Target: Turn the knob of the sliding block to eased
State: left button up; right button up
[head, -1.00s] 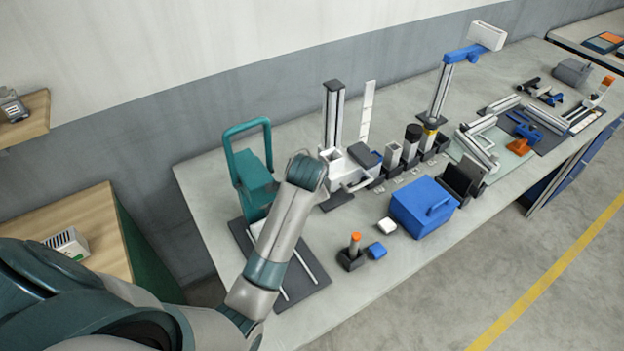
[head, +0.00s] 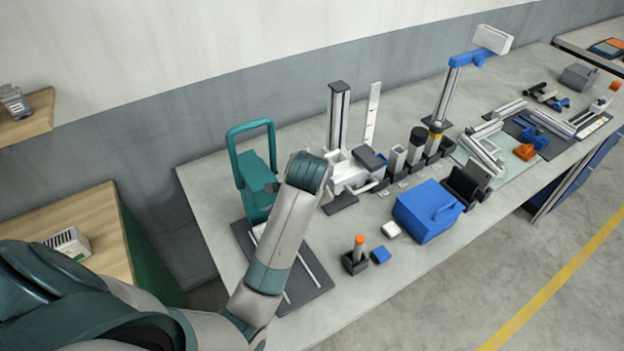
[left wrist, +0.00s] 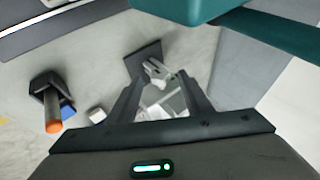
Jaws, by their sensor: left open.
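A white and grey block (head: 345,172) sits low on an upright silver column (head: 339,115) with a dark base plate; it looks like the sliding block, partly hidden by my left arm. In the left wrist view a pale block (left wrist: 162,100) shows between and beyond the fingers, with a small light grey part (left wrist: 155,70) over a dark plate. I cannot tell which part is the knob or its setting. My left gripper (left wrist: 160,86) is open and empty, apart from these parts; in the head view my arm hides it. My right gripper is not in view.
A teal frame (head: 256,165) stands left of the column, close to my arm. An orange-topped peg in a black holder (head: 354,262), a blue cube (head: 380,254), a white piece (head: 391,229) and a blue box (head: 426,212) are to the right.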

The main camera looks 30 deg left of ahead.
pick_arm(q)
jog(key=v, duration=1.2)
jog(key=shift+s+r+p, duration=0.2)
jog(key=shift+r+p, duration=0.05)
jog(key=shift+p, duration=0.15)
jog(key=shift+s+d+f, duration=0.1)
